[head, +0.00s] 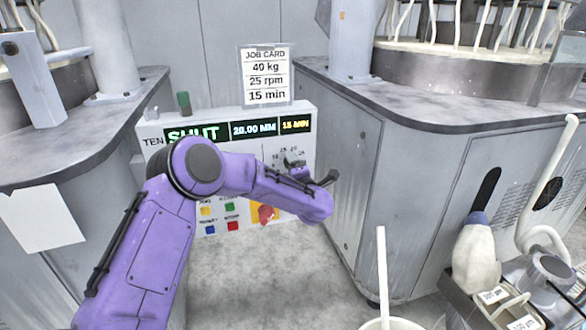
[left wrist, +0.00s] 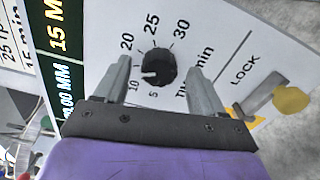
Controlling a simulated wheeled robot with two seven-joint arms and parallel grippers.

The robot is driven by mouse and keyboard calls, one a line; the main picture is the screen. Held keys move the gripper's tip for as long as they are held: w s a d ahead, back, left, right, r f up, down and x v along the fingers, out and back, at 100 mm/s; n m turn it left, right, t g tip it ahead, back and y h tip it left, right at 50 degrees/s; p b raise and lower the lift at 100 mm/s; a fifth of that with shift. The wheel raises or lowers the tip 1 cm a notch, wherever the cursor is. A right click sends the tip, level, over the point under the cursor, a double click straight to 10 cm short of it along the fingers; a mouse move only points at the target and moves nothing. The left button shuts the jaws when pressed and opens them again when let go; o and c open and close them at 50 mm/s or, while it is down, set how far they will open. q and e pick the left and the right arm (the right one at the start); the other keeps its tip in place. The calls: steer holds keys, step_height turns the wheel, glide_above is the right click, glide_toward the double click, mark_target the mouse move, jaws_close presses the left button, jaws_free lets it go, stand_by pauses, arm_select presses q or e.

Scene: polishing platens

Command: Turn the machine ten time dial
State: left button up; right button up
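The machine ten panel (head: 214,142) stands low between the cabinets. Its displays read SHUT, 20.00 MM and, in yellow, 15 MIN. The time dial (left wrist: 160,67) is a round black knob with a white pointer, marked in minutes. The pointer aims left and slightly down, close to the 10 mark; the left finger covers part of the scale. My left gripper (left wrist: 159,68) is open, one finger on each side of the dial, with gaps showing. In the head view my purple left arm reaches to the panel and partly hides the dial (head: 292,162). My right gripper is not in view.
A job card (head: 265,75) above the panel reads 40 kg, 25 rpm, 15 min. A LOCK label with a yellow-ended lever (left wrist: 290,99) is right of the dial. Grey cabinets (head: 340,150) flank the panel. A white bucket (head: 392,324) and a bottle (head: 475,258) stand at lower right.

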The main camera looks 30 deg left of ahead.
arm_select(q)
steer(key=v, duration=1)
steer(key=shift+s+d, duration=0.15)
steer(key=shift+d, duration=0.05)
